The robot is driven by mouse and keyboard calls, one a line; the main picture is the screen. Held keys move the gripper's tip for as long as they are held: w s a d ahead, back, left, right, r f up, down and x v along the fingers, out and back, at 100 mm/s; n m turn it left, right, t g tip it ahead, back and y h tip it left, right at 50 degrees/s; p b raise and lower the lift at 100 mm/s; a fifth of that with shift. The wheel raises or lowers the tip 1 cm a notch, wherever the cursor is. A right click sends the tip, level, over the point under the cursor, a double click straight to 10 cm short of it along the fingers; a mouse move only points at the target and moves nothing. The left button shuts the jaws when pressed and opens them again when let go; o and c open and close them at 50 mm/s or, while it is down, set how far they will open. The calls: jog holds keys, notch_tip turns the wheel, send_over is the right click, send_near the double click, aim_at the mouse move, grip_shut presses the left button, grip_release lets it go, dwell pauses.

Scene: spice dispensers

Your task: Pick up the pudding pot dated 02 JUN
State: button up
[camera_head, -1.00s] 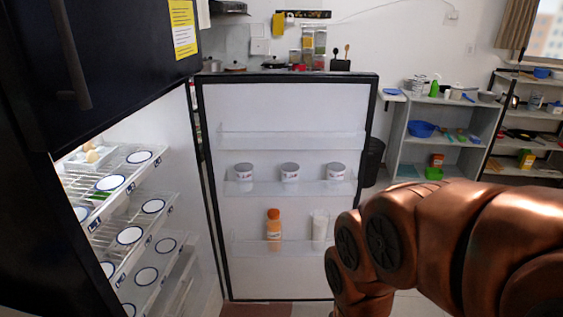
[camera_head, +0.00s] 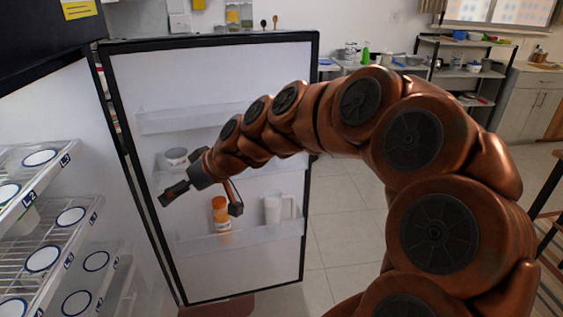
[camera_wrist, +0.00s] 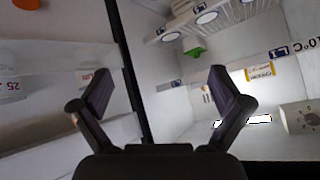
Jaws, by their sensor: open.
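One white pudding pot (camera_head: 177,156) with a grey lid shows on the middle shelf of the fridge door, left of my wrist. My arm hides the rest of that row, and no date can be read in the head view. My gripper (camera_head: 200,204) is open and empty in front of the door, below the pot's level. In the wrist view my gripper (camera_wrist: 160,74) has both fingers spread with nothing between them. A pale surface with a red "25" (camera_wrist: 12,86) shows at the left there; I cannot tell whether it is a pot.
An orange bottle (camera_head: 221,215) and a white jug (camera_head: 279,207) stand on the lower door shelf (camera_head: 250,238), close to my gripper. The open fridge's racks (camera_head: 45,230) are at the left, with labelled round markers. Open floor (camera_head: 345,215) lies right of the door.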

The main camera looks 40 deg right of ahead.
jog(key=w+d+f+m+t+h+b, duration=0.1)
jog(key=d+m+h, duration=0.1)
jog(key=d, duration=1)
jog(key=w+d+f+m+t+h+b, duration=0.1)
jog(key=d+f+t+h+b, duration=0.1)
jog(key=d, duration=1.1)
jog(key=w+d+f+m+t+h+b, duration=0.1)
jog(key=d+h, duration=0.3)
jog(key=d, duration=0.8)
jog(key=shift+w+d+f+m+t+h, duration=0.3)
jog(key=shift+w+d+f+m+t, duration=0.15)
jog(key=shift+m+t, duration=0.3)
jog(key=x, duration=0.4)
jog(key=shift+a+f, duration=0.25)
jog(key=shift+f, duration=0.2)
jog(key=shift+w+d+f, duration=0.1)
jog(key=shift+w+d, duration=0.1)
jog(key=shift+w, duration=0.25)
jog(key=c, duration=1.4)
